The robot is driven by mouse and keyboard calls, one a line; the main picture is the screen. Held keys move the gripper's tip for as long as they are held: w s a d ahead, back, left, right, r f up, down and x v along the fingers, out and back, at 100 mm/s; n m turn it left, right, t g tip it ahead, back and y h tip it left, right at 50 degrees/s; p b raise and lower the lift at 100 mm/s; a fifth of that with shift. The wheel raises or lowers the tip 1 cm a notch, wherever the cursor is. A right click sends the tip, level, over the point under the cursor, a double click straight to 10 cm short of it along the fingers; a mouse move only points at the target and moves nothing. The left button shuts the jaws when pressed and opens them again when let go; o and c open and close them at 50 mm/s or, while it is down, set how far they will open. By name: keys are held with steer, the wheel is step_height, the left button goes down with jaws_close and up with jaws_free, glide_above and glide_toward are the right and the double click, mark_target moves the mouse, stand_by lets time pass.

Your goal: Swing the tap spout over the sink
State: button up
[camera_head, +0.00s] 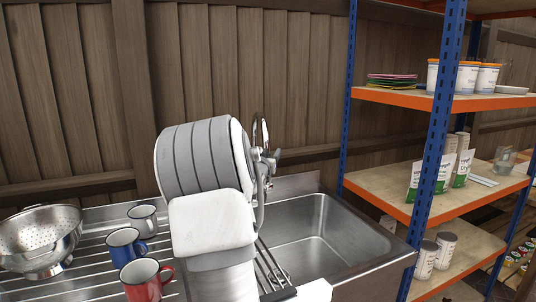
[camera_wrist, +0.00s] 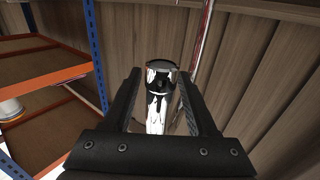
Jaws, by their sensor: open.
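The chrome tap spout (camera_head: 258,122) shows in the head view as a thin arch behind my arm, near the back edge of the sink. The steel sink (camera_head: 318,232) basin lies to the right of and in front of it. My gripper (camera_wrist: 160,77) is open in the wrist view. A shiny chrome tap part (camera_wrist: 157,98) with a dark top appears between its two fingers; I cannot tell whether they touch. A thin chrome pipe (camera_wrist: 203,45) rises just right of the fingers. My arm hides the tap's base and most of my gripper in the head view.
On the ribbed drainer stand a colander (camera_head: 40,238), a grey mug (camera_head: 143,219), a blue mug (camera_head: 124,247) and a red mug (camera_head: 145,281). A blue and orange shelf rack (camera_head: 437,125) stands right of the sink. A wooden fence (camera_head: 300,75) closes the back.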

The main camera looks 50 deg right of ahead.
steer(key=p+v, duration=0.1)
steer(key=v, duration=1.6)
steer(key=shift+a+p, duration=0.2)
steer(key=shift+p, duration=0.15)
